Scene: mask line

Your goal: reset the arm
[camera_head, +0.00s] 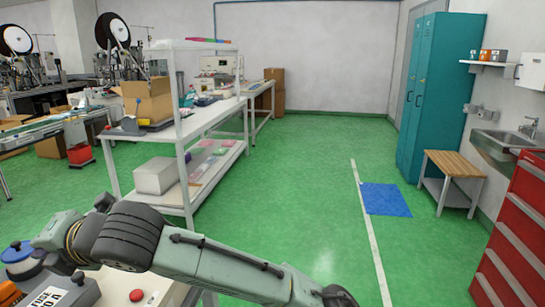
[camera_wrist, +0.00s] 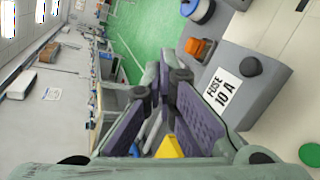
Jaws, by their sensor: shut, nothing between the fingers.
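My gripper (camera_wrist: 165,82) shows in the wrist view, with its grey-green fingers and purple pads brought together and nothing held. In the head view my arm reaches across the bottom from right to left, and I cannot make out the fingers there. A grey device labelled "FUSE 10 A" (camera_wrist: 252,76) lies to the right of the fingers in the wrist view, apart from them. The same device (camera_head: 80,293) shows at the lower left of the head view, partly behind my arm.
A red button (camera_head: 136,295) sits on the pale surface near the device. A white shelved bench (camera_head: 215,118) with boxes stands beyond my arm. A red drawer cabinet (camera_head: 520,215), wooden-topped stool (camera_head: 455,163) and teal locker (camera_head: 436,90) line the right. Green floor is open between.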

